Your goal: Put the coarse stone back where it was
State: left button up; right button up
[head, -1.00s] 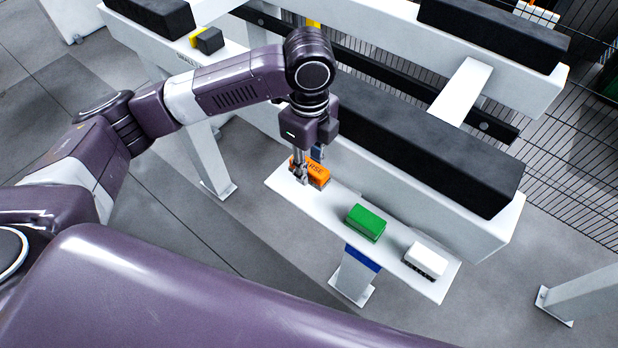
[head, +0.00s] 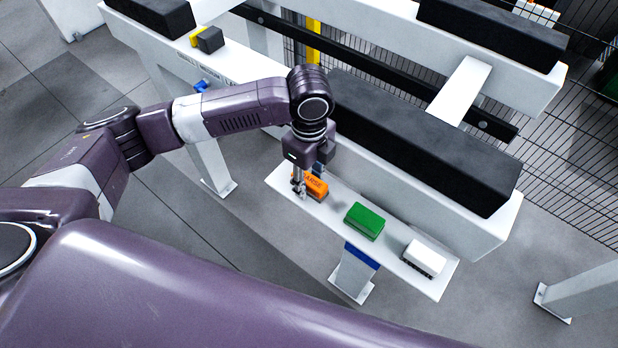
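The coarse stone (head: 317,188) is an orange block with part of its black lettering showing. It is at the left end of a narrow white shelf (head: 390,256). My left gripper (head: 309,181) points down from above with its fingers on either side of the stone, and it looks shut on it. The stone is at or just above the shelf surface; I cannot tell whether it touches. The fingers hide part of the stone. My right gripper is not in view.
A green block (head: 365,221) sits mid-shelf and a white block with dark bristles (head: 425,258) at its right end. A white beam with a long black pad (head: 420,140) runs behind the shelf. A small grey and yellow block (head: 209,39) sits on the beam at upper left.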

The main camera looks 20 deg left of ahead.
aim_at(310, 178)
pick_arm(q)
jog(key=shift+o, duration=0.4)
jog(key=shift+r, duration=0.1)
notch_tip(310, 178, up, 12)
jog(key=b, duration=0.2)
dwell(0.5)
